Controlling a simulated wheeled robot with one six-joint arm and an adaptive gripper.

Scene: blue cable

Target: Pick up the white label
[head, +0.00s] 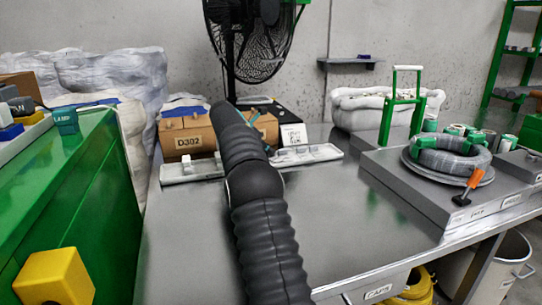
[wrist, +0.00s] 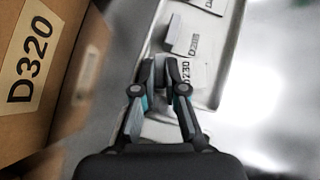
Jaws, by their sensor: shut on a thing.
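In the wrist view my gripper (wrist: 161,70) has its fingertips close together over a long pale tray (wrist: 222,85). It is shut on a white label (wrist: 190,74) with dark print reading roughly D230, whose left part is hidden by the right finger. A second white label (wrist: 184,36) stands in the tray just beyond, and a third (wrist: 210,4) lies at the top edge.
A cardboard box marked D320 (wrist: 35,55) stands close left of my gripper. In the head view, boxes (head: 188,136) sit behind the tray, a fan (head: 250,35) behind them. A green cabinet (head: 70,190) is left; a cable coil (head: 450,155) is right. The table's middle (head: 350,215) is clear.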

